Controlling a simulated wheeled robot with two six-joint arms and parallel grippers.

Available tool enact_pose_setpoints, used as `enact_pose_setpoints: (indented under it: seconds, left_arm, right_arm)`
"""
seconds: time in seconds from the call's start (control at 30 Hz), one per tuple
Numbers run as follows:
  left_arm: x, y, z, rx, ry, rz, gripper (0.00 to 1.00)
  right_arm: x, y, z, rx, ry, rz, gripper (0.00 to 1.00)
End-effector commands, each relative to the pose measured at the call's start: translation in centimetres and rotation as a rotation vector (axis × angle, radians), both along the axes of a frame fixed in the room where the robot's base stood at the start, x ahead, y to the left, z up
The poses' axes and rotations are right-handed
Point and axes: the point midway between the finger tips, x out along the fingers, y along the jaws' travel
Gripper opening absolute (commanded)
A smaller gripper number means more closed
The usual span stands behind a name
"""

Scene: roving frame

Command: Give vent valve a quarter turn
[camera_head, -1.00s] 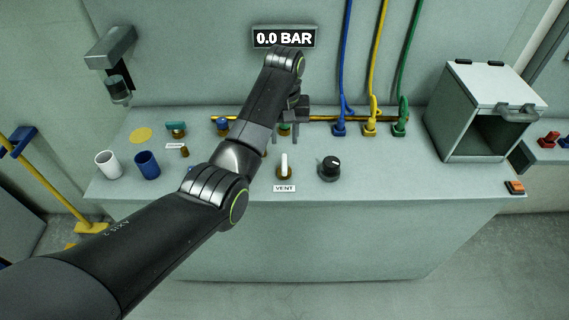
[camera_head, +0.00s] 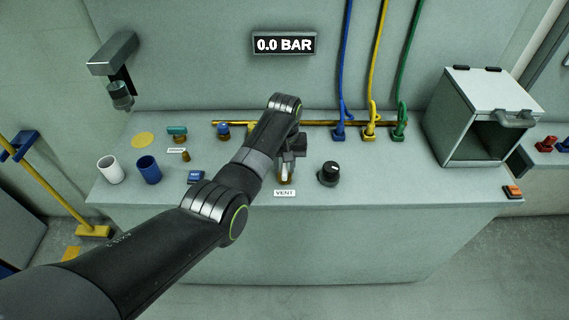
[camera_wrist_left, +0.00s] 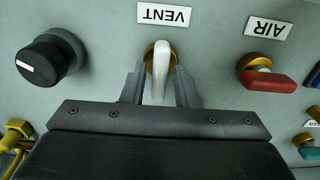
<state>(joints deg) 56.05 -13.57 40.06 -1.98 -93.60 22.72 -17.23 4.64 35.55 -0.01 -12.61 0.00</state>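The vent valve is a white lever handle (camera_wrist_left: 161,73) on a brass base (camera_wrist_left: 150,58), next to the VENT label (camera_wrist_left: 164,15). In the head view the lever (camera_head: 285,172) is partly hidden by my gripper, above its label (camera_head: 284,193). My left gripper (camera_head: 288,158) is over the valve. In the wrist view its open fingers (camera_wrist_left: 159,80) straddle the lever, one on each side, with a gap showing on both sides. The lever lies lengthwise between the fingers. My right gripper is in neither view.
A black knob (camera_head: 329,173) stands right of the valve. A red AIR valve handle (camera_wrist_left: 268,80) is on its other side. A display (camera_head: 284,44) reads 0.0 BAR. Cups (camera_head: 149,168), a blue button (camera_head: 195,177), hoses (camera_head: 371,70) and an open box (camera_head: 480,112) are around the bench.

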Motion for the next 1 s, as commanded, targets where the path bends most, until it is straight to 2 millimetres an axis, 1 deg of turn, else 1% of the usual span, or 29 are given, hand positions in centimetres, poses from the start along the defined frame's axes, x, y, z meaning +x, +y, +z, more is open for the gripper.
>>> enact_pose_setpoints:
  seconds: [0.03,0.2,0.47,0.67,0.87,1.0]
  left_arm:
    - [0.0,0.0,0.0,0.000,0.000,0.000,0.21]
    - [0.0,0.0,0.0,0.000,0.000,0.000,0.00]
    - [0.0,0.0,0.1,0.000,0.000,-0.012,0.00]
    - [0.1,0.0,0.3,0.000,-0.001,-0.082,0.00]
    - [0.1,0.0,0.4,0.001,0.000,-0.226,0.00]
    - [0.1,0.0,0.4,0.001,0.000,-0.355,0.00]
  right_arm:
    - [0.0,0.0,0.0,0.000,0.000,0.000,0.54]
    - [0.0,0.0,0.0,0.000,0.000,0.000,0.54]
    - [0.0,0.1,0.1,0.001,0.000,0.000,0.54]
    - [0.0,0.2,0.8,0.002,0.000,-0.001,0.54]
    - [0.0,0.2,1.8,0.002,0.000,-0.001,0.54]
    - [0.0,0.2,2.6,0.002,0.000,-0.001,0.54]
